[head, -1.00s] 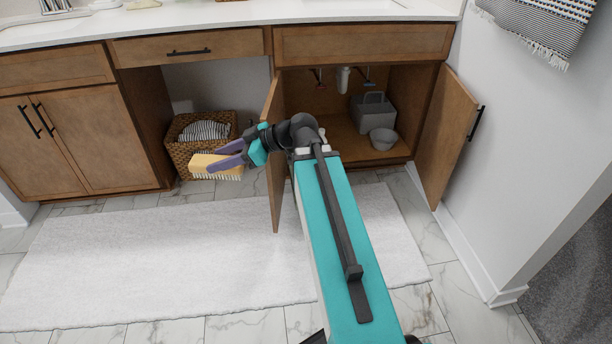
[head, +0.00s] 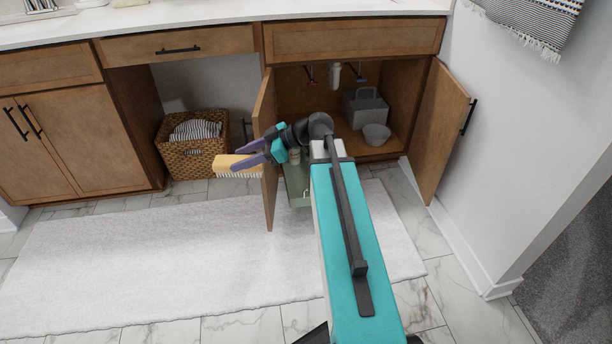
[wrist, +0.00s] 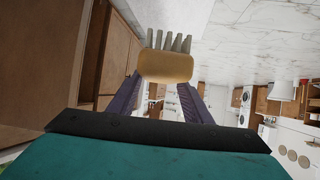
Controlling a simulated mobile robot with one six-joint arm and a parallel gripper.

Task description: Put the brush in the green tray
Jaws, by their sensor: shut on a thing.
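The brush (head: 238,166) has a yellow-tan block and pale bristles. My gripper (head: 250,156) has purple fingers and is shut on it, holding it in the air left of the open left cabinet door, with the bristles facing down in the head view. In the wrist view the brush (wrist: 166,66) sits between the fingertips of my gripper (wrist: 158,88). A green tray (head: 297,186) shows partly below my wrist, just right of that door, at the front of the open cabinet. My arm and the door hide much of it, and I cannot see its inside.
The left cabinet door (head: 266,150) stands open between the brush and the tray. The right door (head: 440,130) is also open. A grey caddy (head: 366,110) and a grey bowl (head: 376,135) stand in the cabinet. A wicker basket (head: 190,158) is at left. A white rug (head: 150,250) covers the floor.

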